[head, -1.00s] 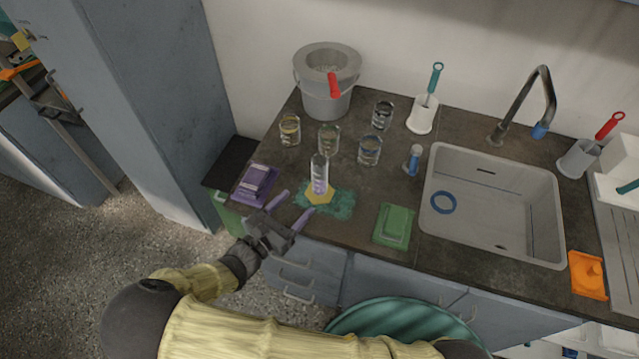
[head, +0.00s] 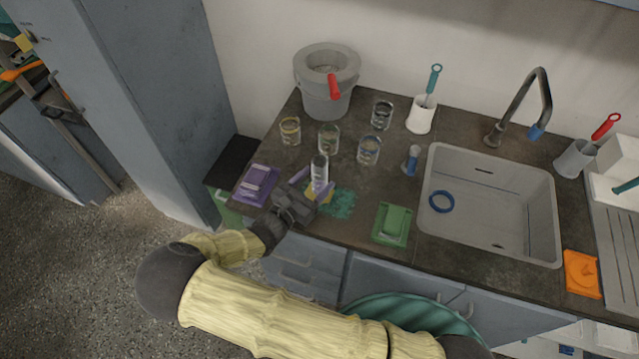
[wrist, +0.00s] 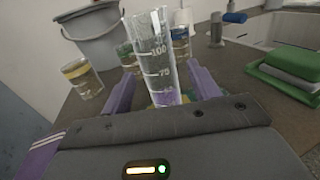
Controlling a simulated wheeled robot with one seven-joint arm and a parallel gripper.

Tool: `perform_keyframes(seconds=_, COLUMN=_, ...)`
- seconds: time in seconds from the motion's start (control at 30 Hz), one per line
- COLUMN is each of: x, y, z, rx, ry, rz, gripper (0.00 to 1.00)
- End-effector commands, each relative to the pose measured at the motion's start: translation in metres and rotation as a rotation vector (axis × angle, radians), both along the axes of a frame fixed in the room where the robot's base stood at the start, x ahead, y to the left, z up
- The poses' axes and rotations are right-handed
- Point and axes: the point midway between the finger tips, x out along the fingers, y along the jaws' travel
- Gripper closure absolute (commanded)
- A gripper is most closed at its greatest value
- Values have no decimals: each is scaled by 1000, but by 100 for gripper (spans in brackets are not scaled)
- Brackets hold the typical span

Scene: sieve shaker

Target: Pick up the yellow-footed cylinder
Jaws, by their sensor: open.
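The yellow-footed cylinder (head: 320,172) is a clear graduated tube standing upright on the counter, with purple liquid low inside. Its yellow foot is mostly hidden by my gripper in the head view, and a teal cloth or spill (head: 341,204) lies at its base. In the wrist view the cylinder (wrist: 155,62) stands between the purple fingers, with its graduation marks facing me. My gripper (head: 314,183) is open, one finger on each side of the cylinder's lower part. I cannot tell whether either finger touches the glass.
Several glass beakers (head: 329,138) stand just behind the cylinder, and a grey bucket (head: 325,103) is at the back.

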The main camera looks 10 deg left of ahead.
Motion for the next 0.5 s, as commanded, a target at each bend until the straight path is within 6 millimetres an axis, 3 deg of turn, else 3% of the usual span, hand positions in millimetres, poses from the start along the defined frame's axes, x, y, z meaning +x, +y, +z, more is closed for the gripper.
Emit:
perform_keyframes(seconds=0.2, x=21, y=-9, z=1, rx=0, ry=0, rz=0, gripper=39)
perform_keyframes(seconds=0.5, x=21, y=-9, z=0, rx=0, ry=0, rz=1, gripper=39)
